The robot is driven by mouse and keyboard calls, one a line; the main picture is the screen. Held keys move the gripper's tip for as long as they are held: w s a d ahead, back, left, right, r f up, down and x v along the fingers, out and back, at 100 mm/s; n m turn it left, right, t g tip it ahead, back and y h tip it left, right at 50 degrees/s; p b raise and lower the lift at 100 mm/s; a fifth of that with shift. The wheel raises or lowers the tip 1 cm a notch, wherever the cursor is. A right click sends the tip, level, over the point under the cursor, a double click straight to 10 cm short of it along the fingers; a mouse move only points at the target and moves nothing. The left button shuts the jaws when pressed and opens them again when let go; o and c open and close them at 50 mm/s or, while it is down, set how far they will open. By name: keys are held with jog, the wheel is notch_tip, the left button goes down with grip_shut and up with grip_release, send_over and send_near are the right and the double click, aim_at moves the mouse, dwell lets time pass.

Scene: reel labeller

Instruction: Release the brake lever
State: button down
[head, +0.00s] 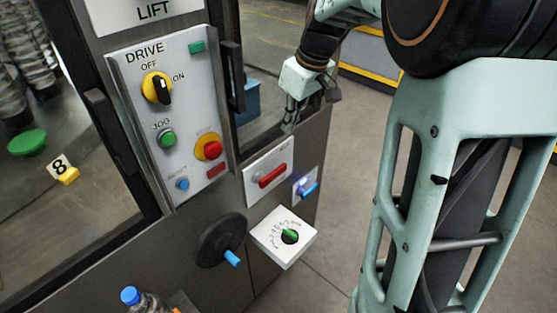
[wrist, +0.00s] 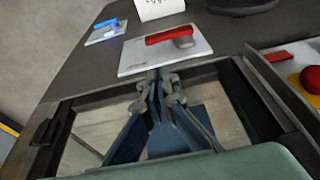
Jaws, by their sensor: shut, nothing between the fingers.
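A red lever (head: 272,175) sits on a white plate (head: 255,190) low on the machine front; I cannot read the plate's label. The wrist view also shows the red lever (wrist: 168,36), lying along its plate (wrist: 140,62) just beyond my fingertips. A smaller blue lever (head: 308,189) is on a lit plate to its right, and it also shows in the wrist view (wrist: 103,25). I cannot tell from any label which is the brake lever. My gripper (head: 289,128) is shut and empty, above the red lever's plate and apart from it. It also shows in the wrist view (wrist: 158,76).
The drive panel (head: 190,60) with a yellow-black switch (head: 157,88) and red stop button (head: 208,147) is to the left. A black handwheel (head: 219,240) and a white dial box (head: 288,237) are below. Open floor (head: 330,225) lies right of the machine.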

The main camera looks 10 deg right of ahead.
jog(key=shift+f, duration=0.1)
send_over(286, 166)
jog(key=s+a, duration=0.1)
jog(key=a, duration=0.1)
notch_tip(286, 166, down, 12)
jog(key=shift+s+f, duration=0.1)
jog(key=shift+f, duration=0.6)
jog(key=shift+w+d+f+g+y, duration=0.2)
jog(key=shift+d+f+g+y, duration=0.05)
jog(key=shift+f+g+y, duration=0.3)
jog(key=shift+w+d+f+m+g+y, duration=0.25)
jog(key=shift+f+g+y, duration=0.25)
jog(key=shift+y, duration=0.35)
jog(key=y, duration=0.1)
jog(key=f+g+y, duration=0.1)
jog(key=f+g, duration=0.1)
jog(key=shift+w+d+f+m+y+b, duration=0.1)
jog(key=shift+d+f+m+y+b, duration=0.1)
jog(key=shift+d+m+y+b, duration=0.15)
jog(key=shift+a+f+g+y+b, duration=0.15)
jog(key=shift+f+g+y+b, duration=0.4)
jog(key=shift+f+y, duration=0.45)
jog(key=shift+a+f+b, duration=0.2)
jog(key=shift+f+b, duration=0.35)
jog(key=shift+b, duration=0.3)
jog(key=shift+s, duration=0.2)
